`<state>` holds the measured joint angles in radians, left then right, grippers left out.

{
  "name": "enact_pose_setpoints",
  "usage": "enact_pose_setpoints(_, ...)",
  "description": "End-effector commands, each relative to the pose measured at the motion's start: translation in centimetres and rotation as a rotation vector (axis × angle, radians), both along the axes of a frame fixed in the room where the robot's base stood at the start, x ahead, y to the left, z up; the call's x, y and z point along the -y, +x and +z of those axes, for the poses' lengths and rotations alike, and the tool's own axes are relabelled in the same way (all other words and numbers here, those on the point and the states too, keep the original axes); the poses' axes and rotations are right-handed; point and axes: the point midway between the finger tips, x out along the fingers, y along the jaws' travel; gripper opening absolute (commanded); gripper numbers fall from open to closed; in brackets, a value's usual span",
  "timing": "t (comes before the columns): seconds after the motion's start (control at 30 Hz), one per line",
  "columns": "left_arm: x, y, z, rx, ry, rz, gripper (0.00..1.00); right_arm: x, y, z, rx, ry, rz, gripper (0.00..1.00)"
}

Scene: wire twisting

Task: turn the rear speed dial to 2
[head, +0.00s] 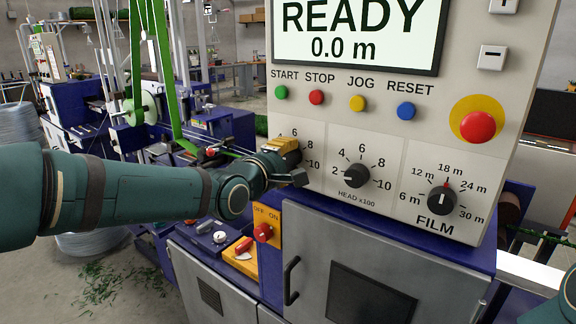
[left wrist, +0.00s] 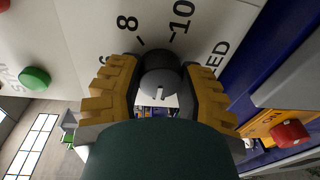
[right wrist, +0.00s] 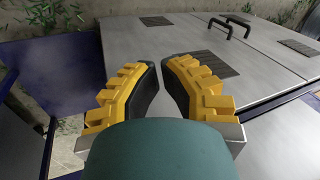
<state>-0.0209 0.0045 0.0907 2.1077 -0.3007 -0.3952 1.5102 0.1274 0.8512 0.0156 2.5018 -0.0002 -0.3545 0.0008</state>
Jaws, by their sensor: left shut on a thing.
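The control panel (head: 395,107) stands in front of me with a row of three dials. The leftmost dial is mostly hidden in the head view by my left gripper (head: 287,160); only numbers such as 6, 8 and 10 show around it. In the left wrist view my left gripper (left wrist: 160,70) is shut on this dark round dial (left wrist: 160,85), one finger on each side. A short pale mark shows on the dial, but its number is unclear. The label beside it ends in "ED". My right gripper (right wrist: 161,68) is empty, its fingertips nearly meeting, over grey machine covers.
The HEAD dial (head: 355,175) and FILM dial (head: 441,201) are close to the right. Coloured buttons and a red stop button (head: 478,126) are above. An orange off/on switch (head: 264,232) is below my left gripper. The screen (head: 355,30) reads READY, 0.0 m.

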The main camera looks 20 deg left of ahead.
Motion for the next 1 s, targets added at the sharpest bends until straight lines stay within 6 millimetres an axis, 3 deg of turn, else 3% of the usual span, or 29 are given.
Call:
enact_pose_setpoints(0.3, 0.0, 0.02, 0.22, -0.037, -0.116, -0.001, 0.02, 0.01, 0.12, -0.44, 0.003, 0.0, -0.001, 0.0)
enact_pose_setpoints(0.83, -0.01, 0.04, 0.32, -0.044, -0.141, 0.0, 0.02, 0.02, 0.13, -0.48, 0.003, 0.0, -0.001, 0.0)
enact_pose_setpoints(0.87, -0.01, 0.04, 0.32, -0.043, -0.14, 0.0, 0.44, 0.02, 0.13, -0.48, 0.003, 0.0, -0.001, 0.0)
enact_pose_setpoints(0.93, -0.02, 0.04, 0.32, -0.043, -0.14, 0.0, 0.69, 0.02, 0.13, -0.48, 0.003, 0.0, -0.001, 0.0)
enact_pose_setpoints(1.0, -0.01, 0.02, 0.26, -0.044, -0.14, 0.0, 0.74, 0.02, 0.13, -0.48, 0.003, 0.0, -0.001, 0.0)
